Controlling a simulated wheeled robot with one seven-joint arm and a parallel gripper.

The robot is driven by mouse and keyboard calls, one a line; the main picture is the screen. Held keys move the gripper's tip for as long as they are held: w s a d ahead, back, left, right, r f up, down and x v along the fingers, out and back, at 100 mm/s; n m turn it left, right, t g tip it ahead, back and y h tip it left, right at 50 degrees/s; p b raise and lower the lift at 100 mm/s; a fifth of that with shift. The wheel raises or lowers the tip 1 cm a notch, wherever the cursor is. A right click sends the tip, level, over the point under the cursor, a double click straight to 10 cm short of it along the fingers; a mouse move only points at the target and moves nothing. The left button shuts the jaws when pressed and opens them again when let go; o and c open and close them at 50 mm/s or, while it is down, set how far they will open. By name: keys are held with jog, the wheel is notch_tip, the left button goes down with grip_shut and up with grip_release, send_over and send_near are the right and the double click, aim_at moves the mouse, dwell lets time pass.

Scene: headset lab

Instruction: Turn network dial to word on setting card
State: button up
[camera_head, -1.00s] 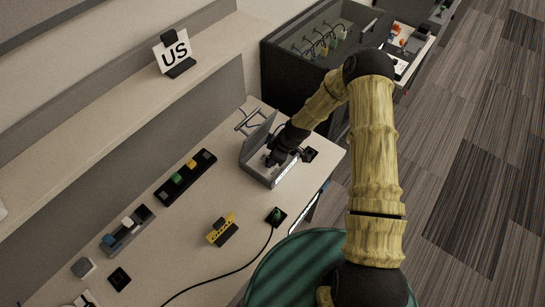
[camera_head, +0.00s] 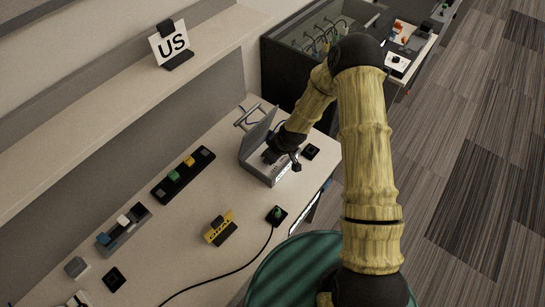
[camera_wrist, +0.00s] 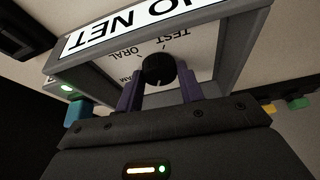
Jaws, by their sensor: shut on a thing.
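The network box (camera_head: 262,165) stands on the desk with its grey lid up. In the wrist view it shows a "NO NET" label (camera_wrist: 120,27) along its rim, upside down. The black round dial (camera_wrist: 158,68) sits on its pale panel, with the words "TEST" and "ORAL" and a partly hidden word around it. My gripper (camera_wrist: 159,77) has its two purple fingers on either side of the dial, shut on it. The dial's pointer is hard to make out. A white card (camera_head: 172,44) on a black stand on the shelf reads "US". My gripper (camera_head: 271,156) is inside the box.
A black strip with coloured blocks (camera_head: 183,176), a grey block holder (camera_head: 124,229) and a yellow-and-black item (camera_head: 220,228) lie on the desk. A green plug on a black pad (camera_head: 277,215) has a cable.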

jog(key=m+b, duration=0.1)
jog(key=m, duration=0.1)
jog(key=shift+a+f+m+t+h, duration=0.1)
jog(key=shift+m+t+h, duration=0.2)
jog(key=shift+m+t, duration=0.1)
jog(key=m+h, duration=0.1)
jog(key=m, duration=0.2)
jog(key=shift+s+a+m+t, duration=0.1)
jog(key=shift+m+t, duration=0.2)
jog(key=m, duration=0.1)
jog(key=m+h, duration=0.1)
jog(key=m, duration=0.1)
jog(key=shift+a+r+h+p, duration=0.1)
jog(key=shift+r+h+p, duration=0.1)
jog(key=shift+h+p, duration=0.15)
jog(key=shift+m+h+p, duration=0.35)
jog(key=shift+m+p, duration=0.1)
jog(key=shift+m, duration=0.55)
jog(key=shift+f, duration=0.1)
jog(key=o, duration=1)
